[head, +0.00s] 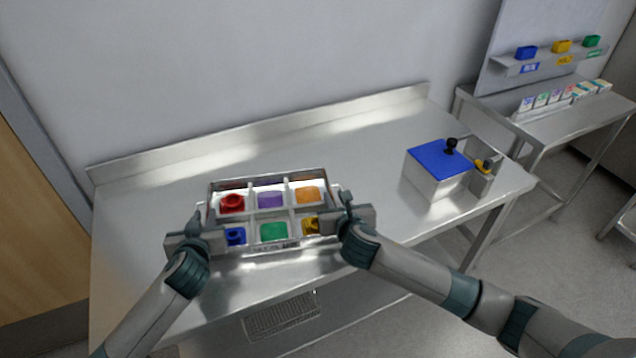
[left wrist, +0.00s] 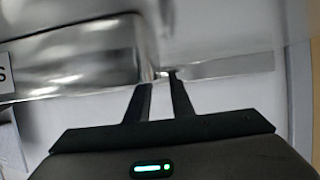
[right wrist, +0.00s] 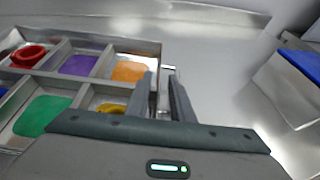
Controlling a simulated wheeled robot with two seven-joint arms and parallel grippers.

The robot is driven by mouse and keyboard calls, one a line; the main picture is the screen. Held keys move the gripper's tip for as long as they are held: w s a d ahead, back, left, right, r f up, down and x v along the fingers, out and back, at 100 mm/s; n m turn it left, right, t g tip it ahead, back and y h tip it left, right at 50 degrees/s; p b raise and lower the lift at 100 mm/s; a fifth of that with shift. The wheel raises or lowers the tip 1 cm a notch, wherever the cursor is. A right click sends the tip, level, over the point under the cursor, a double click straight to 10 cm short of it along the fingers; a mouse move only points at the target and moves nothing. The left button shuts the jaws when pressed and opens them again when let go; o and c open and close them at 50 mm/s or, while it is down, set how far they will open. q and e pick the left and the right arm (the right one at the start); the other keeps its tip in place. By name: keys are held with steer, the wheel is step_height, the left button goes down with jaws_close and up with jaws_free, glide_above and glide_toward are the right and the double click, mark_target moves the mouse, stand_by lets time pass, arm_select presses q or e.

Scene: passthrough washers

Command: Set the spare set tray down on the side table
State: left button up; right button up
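The spare set tray (head: 252,213) is a metal tray with compartments in two rows, over the near left part of a steel table (head: 360,140). Its compartments show red, purple, orange, blue, green and yellow. My left gripper (head: 200,217) is shut on its left handle; the left wrist view shows the fingers (left wrist: 162,80) around a small bright bar. My right gripper (head: 344,203) is shut on the right handle, also seen between the fingers (right wrist: 166,77) in the right wrist view. The tray looks about level. I cannot tell whether its underside touches the tabletop.
A blue-lidded metal box (head: 438,168) with a black knob stands at the table's right end. A second steel table (head: 550,122) at the right holds several small cartons (head: 562,95), below a shelf of coloured bins (head: 526,53).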

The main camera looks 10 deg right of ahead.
arm_select(q)
steer(key=v, duration=1.1)
steer(key=shift+s, duration=0.15)
steer(key=shift+r, duration=0.15)
arm_select(e)
steer(key=shift+s+r, duration=0.1)
steer(key=shift+s, duration=0.1)
steer(key=v, duration=1.1)
steer(key=shift+s, duration=0.25)
steer(key=shift+r, duration=0.1)
